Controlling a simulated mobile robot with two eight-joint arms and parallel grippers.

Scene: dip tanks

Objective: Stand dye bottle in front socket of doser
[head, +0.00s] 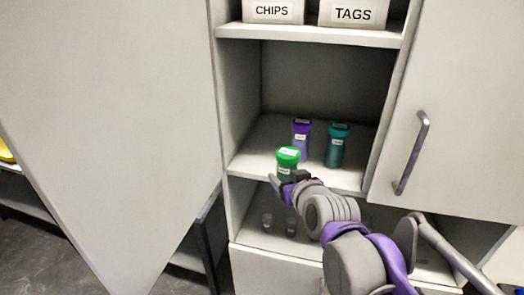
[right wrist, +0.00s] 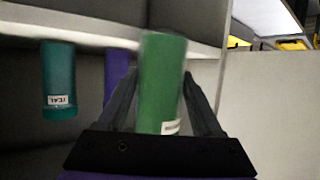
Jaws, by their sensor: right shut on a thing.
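My right gripper (head: 289,178) is shut on a green bottle (head: 287,157) at the front of the open cupboard's middle shelf. In the right wrist view the green bottle (right wrist: 160,84) stands between the two fingers of my gripper (right wrist: 163,100). A purple bottle (head: 301,140) and a teal bottle (head: 337,146) stand behind it on the shelf. They also show in the right wrist view, the purple one (right wrist: 117,74) partly hidden and the teal one (right wrist: 58,80) with a white label. No doser shows in these views. My left gripper is not in view.
Boxes marked CHIPS (head: 273,11) and TAGS (head: 352,13) sit on the upper shelf. An open door (head: 110,120) fills the left, and another door with a handle (head: 411,153) is at the right.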

